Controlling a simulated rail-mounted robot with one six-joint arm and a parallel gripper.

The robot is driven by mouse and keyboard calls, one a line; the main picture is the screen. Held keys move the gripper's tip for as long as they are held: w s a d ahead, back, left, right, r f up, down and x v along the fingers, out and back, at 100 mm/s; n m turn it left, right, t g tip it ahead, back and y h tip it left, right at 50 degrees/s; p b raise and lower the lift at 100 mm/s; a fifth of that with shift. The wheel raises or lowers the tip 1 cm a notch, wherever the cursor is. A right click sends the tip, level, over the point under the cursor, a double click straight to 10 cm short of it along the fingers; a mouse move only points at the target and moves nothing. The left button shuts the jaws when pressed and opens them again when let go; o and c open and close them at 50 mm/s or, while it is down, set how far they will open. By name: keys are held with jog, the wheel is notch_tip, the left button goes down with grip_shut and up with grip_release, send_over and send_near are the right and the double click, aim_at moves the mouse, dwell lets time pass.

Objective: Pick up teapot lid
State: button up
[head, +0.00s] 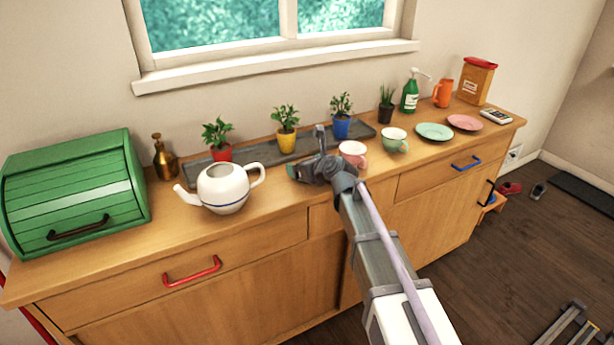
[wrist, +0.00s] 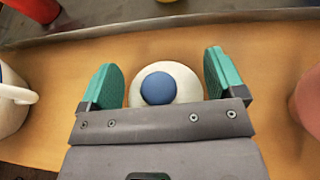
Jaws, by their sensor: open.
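The teapot lid (wrist: 180,90), a round white lid with a blue knob, lies on the wooden counter in the wrist view. My gripper (wrist: 161,74) is open, with one green finger pad on each side of the lid. A narrow gap shows beside the lid, and I cannot tell whether either pad touches it. In the head view my gripper (head: 293,172) is low over the counter and hides the lid. The white teapot (head: 224,190) stands without a lid to the left of my gripper, and its handle shows in the wrist view (wrist: 16,95).
A pink cup (head: 353,152) stands close to the right of my gripper. Behind is a grey tray (head: 262,153) with potted plants. A green bread box (head: 75,190) is at far left. A green cup (head: 395,140) and plates (head: 434,131) stand farther right.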

jog(key=shift+w+a+f, duration=0.25)
jog(key=shift+w, duration=0.1)
jog(key=shift+r, duration=0.1)
jog(key=shift+s, duration=0.2)
jog(key=c, duration=1.2)
